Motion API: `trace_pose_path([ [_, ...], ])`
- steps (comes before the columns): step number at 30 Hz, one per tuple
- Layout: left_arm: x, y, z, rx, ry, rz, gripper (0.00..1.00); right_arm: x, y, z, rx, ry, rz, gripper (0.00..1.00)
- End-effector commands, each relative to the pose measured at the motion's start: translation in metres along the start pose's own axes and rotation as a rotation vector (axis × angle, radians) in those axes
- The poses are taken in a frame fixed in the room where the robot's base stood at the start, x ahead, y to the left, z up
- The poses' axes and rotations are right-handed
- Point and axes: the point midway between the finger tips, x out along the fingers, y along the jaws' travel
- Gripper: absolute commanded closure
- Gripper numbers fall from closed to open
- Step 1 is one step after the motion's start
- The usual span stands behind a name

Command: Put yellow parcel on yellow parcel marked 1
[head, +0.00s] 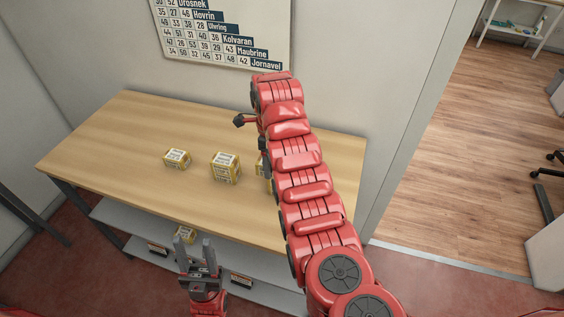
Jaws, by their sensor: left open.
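On the wooden counter stand a small yellow parcel (177,159), a larger yellow parcel (225,168) to its right, and a third yellow parcel (260,165), mostly hidden behind my right arm.
The wooden counter (120,135) has free room at its left and back. A grey lower shelf (130,218) with small dark label holders runs beneath it. A sign board (225,35) hangs on the wall behind. A doorway with wooden floor (450,150) opens at right.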

Motion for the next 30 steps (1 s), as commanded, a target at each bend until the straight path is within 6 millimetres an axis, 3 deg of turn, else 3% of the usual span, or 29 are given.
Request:
trace_pose_path([
  [9,0.010,-0.001,-0.002,0.000,0.000,0.000,0.50,0.002,-0.031,-0.018,0.001,-0.001,0.000,0.93],
  [16,0.020,-0.001,-0.003,0.000,0.000,0.000,0.50,0.010,-0.033,-0.020,-0.001,0.004,0.002,0.93],
  [22,0.020,-0.001,-0.003,0.000,0.000,0.000,0.50,0.036,-0.033,-0.020,0.000,0.002,0.001,0.93],
  [30,0.020,-0.001,-0.003,0.000,0.000,0.000,0.50,0.039,-0.033,-0.019,0.000,0.001,-0.001,0.93],
])
